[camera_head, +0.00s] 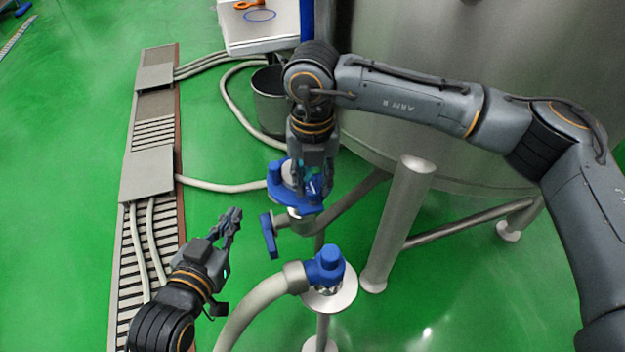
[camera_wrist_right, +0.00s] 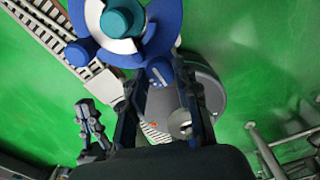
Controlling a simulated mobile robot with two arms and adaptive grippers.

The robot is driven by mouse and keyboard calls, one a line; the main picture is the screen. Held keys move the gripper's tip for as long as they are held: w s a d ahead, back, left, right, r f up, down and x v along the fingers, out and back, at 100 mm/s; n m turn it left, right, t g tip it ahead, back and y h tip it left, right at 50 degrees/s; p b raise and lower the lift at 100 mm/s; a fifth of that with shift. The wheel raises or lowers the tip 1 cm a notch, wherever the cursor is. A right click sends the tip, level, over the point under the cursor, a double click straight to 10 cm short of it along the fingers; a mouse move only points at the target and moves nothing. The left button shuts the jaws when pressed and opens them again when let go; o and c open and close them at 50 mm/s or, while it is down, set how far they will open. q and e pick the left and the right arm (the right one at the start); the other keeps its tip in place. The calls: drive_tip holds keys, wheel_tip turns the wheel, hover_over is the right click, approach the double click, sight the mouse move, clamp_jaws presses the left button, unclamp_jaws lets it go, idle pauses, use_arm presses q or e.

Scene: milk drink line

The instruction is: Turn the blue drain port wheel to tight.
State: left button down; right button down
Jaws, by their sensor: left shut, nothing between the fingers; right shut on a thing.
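The blue drain port wheel (camera_head: 287,203) sits on a metal pipe fitting below the tank, near the middle of the head view. In the right wrist view the wheel (camera_wrist_right: 167,22) fills the top, with a teal hub and a pale ring. My right gripper (camera_head: 313,182) comes down on the wheel from above and is shut on part of its rim; the fingers hide the exact contact. Its fingers (camera_wrist_right: 161,78) also show in the right wrist view, at the wheel's near edge. My left gripper (camera_head: 233,217) is shut and empty, left of and below the wheel, apart from it.
A blue lever handle (camera_head: 268,236) hangs just below the wheel. A blue-capped hose coupling (camera_head: 327,267) stands in front. The steel tank (camera_head: 440,45) and its leg (camera_head: 398,225) are right. A bucket (camera_head: 270,98) stands behind. Hoses cross the floor grating (camera_head: 128,290). Green floor lies open left.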

sight(312, 187)
idle(0.3)
drive_tip(key=c, duration=1)
unclamp_jaws()
drive_tip(key=shift+r, duration=0.15)
wheel_tip(312, 187, up, 12)
drive_tip(key=shift+f, duration=0.1)
